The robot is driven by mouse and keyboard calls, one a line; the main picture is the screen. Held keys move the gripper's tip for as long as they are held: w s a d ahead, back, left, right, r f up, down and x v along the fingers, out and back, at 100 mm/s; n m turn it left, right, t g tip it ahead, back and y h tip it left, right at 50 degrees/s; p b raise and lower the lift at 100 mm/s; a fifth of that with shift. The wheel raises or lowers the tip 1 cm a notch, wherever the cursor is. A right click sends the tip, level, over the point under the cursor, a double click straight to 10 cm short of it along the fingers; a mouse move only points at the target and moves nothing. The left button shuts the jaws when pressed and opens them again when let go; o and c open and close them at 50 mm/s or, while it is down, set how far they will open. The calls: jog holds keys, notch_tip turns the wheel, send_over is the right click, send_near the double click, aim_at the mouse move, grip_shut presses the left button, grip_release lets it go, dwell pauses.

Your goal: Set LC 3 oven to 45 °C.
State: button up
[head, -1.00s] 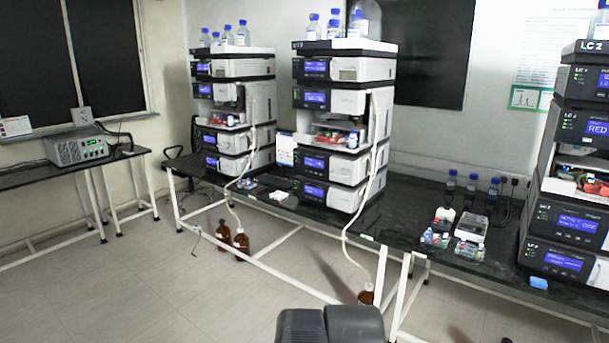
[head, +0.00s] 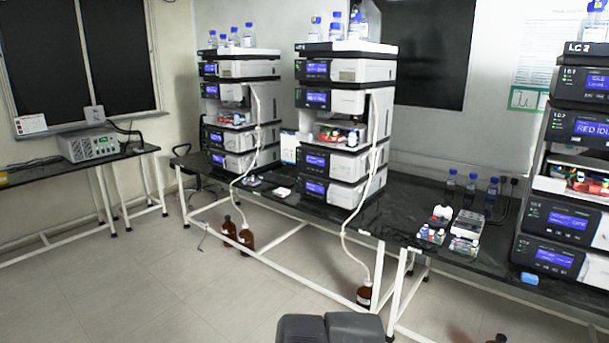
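Three column stacks stand on the black bench. The right stack (head: 572,130), cut off by the right edge, has a top label that looks like LC 2. The middle stack (head: 345,70) has a top label too small to read for certain, and the left stack (head: 238,68) shows no readable label. Each has several dark modules with lit blue displays, such as the lower displays of the middle stack (head: 316,187) and left stack (head: 217,160). Their values are too small to read, so I cannot tell which is LC 3. My gripper is not in view.
The bench (head: 420,200) has white legs and crossbars below. Brown bottles (head: 246,239) stand on the floor under it, with white tubes hanging down. Vial trays (head: 466,226) lie between the middle and right stacks. The grey floor (head: 150,280) at front left is clear.

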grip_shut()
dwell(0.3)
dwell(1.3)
